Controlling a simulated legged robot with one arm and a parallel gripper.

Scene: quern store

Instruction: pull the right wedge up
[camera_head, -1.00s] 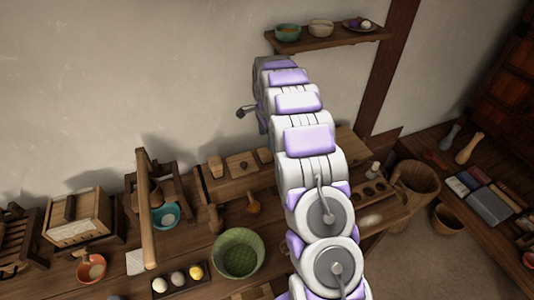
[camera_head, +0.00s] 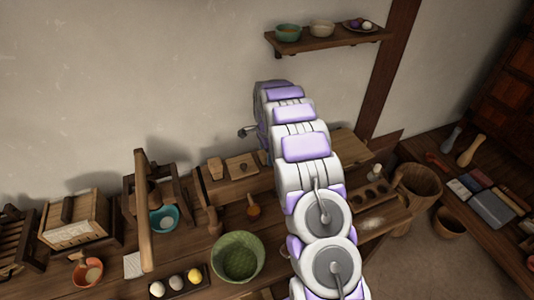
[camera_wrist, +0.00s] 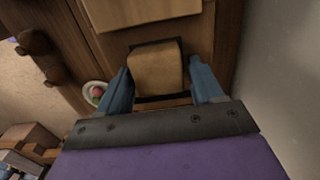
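The right wedge (camera_wrist: 157,68) is a pale wooden block set in a dark-edged slot, near the middle of the wrist view. My gripper (camera_wrist: 160,82) is open, with one blue finger on each side of the block. I cannot tell whether either finger touches it. In the head view the left wedge (camera_head: 215,168) stands upright at the left end of a wooden base, beside a flat board (camera_head: 242,166) with a dark knob. The right wedge (camera_head: 264,157) shows only partly there, beside my arm. My gripper is hidden behind my arm in that view.
A wall shelf (camera_head: 330,42) with bowls is above and behind my arm. On the bench are a green basket (camera_head: 238,257), a wooden press frame (camera_head: 145,200) and a tray of balls (camera_head: 178,283). A wooden bucket (camera_head: 418,183) stands at the right.

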